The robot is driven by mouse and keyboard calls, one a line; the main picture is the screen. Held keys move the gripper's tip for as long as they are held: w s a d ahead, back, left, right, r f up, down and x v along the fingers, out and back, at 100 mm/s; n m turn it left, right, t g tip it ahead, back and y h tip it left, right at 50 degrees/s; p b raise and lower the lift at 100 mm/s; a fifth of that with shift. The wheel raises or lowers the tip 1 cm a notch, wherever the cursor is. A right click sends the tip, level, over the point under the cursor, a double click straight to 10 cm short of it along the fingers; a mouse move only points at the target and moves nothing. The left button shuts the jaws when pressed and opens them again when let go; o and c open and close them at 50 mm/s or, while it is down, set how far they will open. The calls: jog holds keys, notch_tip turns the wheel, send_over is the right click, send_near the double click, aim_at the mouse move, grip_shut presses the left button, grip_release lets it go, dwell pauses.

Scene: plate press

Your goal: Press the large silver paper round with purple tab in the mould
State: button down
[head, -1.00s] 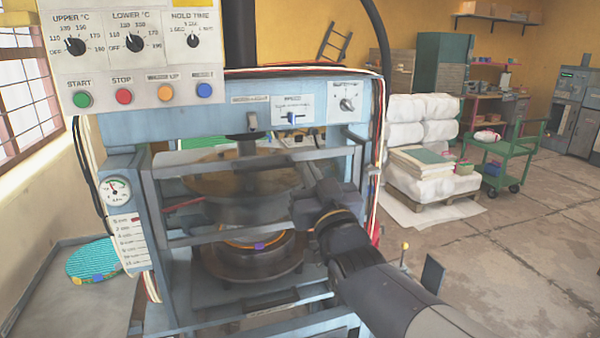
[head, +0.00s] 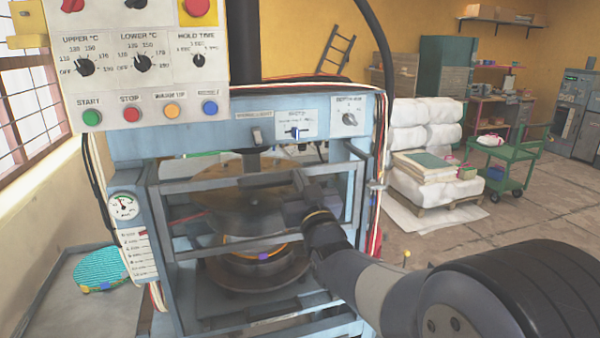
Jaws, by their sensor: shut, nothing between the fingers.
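The blue press (head: 240,125) stands in front of me. Its lower mould (head: 255,275) sits low inside the frame, apart from the dark round upper die (head: 235,205) above. A round with an orange edge and a purple tab (head: 263,256) lies in the lower mould; its face is largely hidden by guard bars and shade. The grey guard frame (head: 200,187) crosses the press front. My gripper (head: 262,181) is shut and empty at the guard's upper bar, level with the upper die. I cannot tell whether it touches the bar.
A control panel (head: 150,80) with dials and START and STOP buttons hangs at upper left. A teal patterned round (head: 100,266) lies on the left bench. A pressure gauge (head: 124,206) is on the press's left side. White sacks (head: 415,135) and a green trolley (head: 505,155) stand right.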

jog(key=shift+f, duration=0.15)
notch_tip(320, 180, down, 20)
jog(key=b, duration=2.2)
notch_tip(320, 180, up, 4)
jog(key=s+r+p, duration=0.1)
jog(key=v, duration=0.9)
jog(key=shift+d+f, duration=0.1)
jog(key=shift+d, duration=0.05)
